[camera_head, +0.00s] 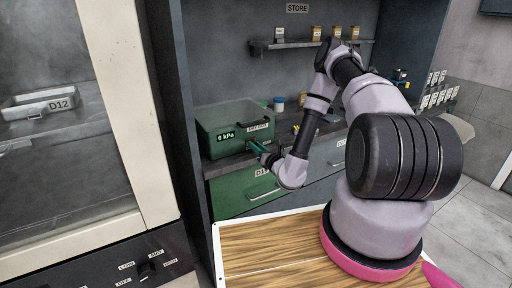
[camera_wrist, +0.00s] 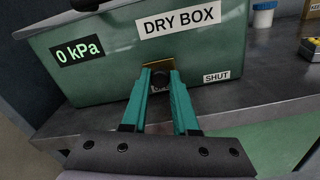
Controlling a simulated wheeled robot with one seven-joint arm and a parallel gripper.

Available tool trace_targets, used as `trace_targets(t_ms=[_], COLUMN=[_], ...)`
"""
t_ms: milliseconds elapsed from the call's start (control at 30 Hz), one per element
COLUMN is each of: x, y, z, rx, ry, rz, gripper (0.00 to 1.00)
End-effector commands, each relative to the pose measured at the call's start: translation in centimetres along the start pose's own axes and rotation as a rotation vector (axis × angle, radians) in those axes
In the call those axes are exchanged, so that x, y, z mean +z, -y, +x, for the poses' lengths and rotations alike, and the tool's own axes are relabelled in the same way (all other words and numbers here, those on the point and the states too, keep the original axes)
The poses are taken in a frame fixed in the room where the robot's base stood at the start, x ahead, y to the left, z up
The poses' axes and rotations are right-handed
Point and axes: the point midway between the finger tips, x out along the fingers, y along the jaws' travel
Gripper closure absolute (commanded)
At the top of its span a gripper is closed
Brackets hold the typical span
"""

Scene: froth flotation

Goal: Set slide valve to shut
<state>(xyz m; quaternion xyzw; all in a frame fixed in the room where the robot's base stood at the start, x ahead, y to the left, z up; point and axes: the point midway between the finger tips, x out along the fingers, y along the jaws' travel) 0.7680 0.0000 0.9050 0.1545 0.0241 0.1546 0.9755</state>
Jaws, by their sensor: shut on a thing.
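The green dry box (camera_head: 225,118) stands on the counter in the head view, with a "0 kPa" readout on its front. In the wrist view the dry box (camera_wrist: 110,75) fills the upper part, with a "DRY BOX" label and a "SHUT" label (camera_wrist: 216,76) at the lower right. The slide valve (camera_wrist: 160,75) is a dark knob on the front wall, left of the "SHUT" label. My gripper (camera_wrist: 163,80), with teal fingers, is shut on the slide valve knob. In the head view my gripper (camera_head: 257,147) reaches the box front from the right. Most of the knob is hidden between the fingers.
A green drawer marked D1 (camera_head: 243,192) is below the counter. Small jars (camera_head: 279,104) stand right of the box, and a shelf (camera_head: 300,44) with jars hangs above. A glass-fronted cabinet (camera_head: 120,110) stands at the left. The counter right of the box is partly clear.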

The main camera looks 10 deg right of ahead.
Motion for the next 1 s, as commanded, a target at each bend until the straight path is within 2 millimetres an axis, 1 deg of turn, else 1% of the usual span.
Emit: trace_targets(t_ms=[67,133,300,400,533,800,833,867,900,1000], x=[0.2,0.6,1.8,2.2,2.5,2.6,2.6,2.6,2.6,2.6], y=[0.6,1.7,5.5,7.1,8.0,8.2,8.2,8.2,8.2,8.2], z=[0.0,0.0,0.0,0.0,-0.1,-0.1,-0.1,-0.1,-0.1,-0.1], rx=[-0.001,-0.002,-0.003,-0.002,-0.001,-0.005,-0.005,-0.006,-0.005,-0.004], ry=[0.0,0.002,0.002,0.0,-0.002,-0.001,-0.001,-0.001,-0.001,-0.001], rz=[-0.002,-0.002,-0.004,-0.003,0.0,-0.001,-0.001,-0.001,-0.001,-0.001], gripper=[1.0,1.0,1.0,1.0,1.0,1.0,0.61,0.49,0.42,0.42])
